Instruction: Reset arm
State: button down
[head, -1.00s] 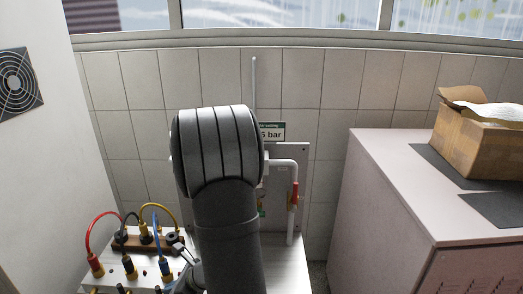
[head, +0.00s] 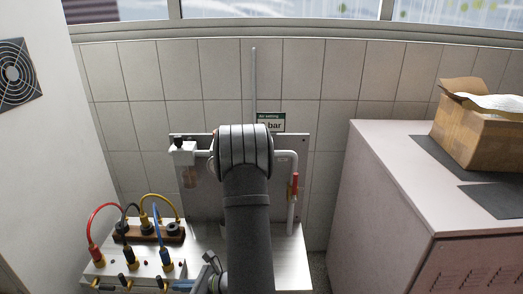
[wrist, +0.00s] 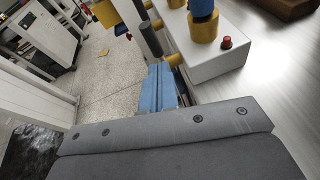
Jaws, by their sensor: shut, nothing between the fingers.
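My gripper (wrist: 160,88) shows in the wrist view as two blue fingers side by side beyond its grey housing. It is shut, with nothing seen between the fingers. It is beside a white terminal box (wrist: 215,66) with yellow and blue plugs; whether they touch is unclear. In the head view my arm rises from the bottom middle, its rounded top in front of the wall panel. Part of my gripper shows low beside the arm, near the terminal box (head: 148,262), and is partly cut off by the lower edge.
Red, black, yellow and blue cables rise from the terminal box. A panel (head: 205,205) with white pipes and a red-handled valve (head: 294,186) stands behind my arm. At right, a cabinet (head: 385,190) carries an open cardboard box (head: 470,135) with white paper (head: 496,102) on top.

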jog(key=d+f+y, duration=0.1)
jog(key=f+y, duration=0.1)
jog(key=y, duration=0.1)
jog(key=shift+d, duration=0.35)
dwell(0.3)
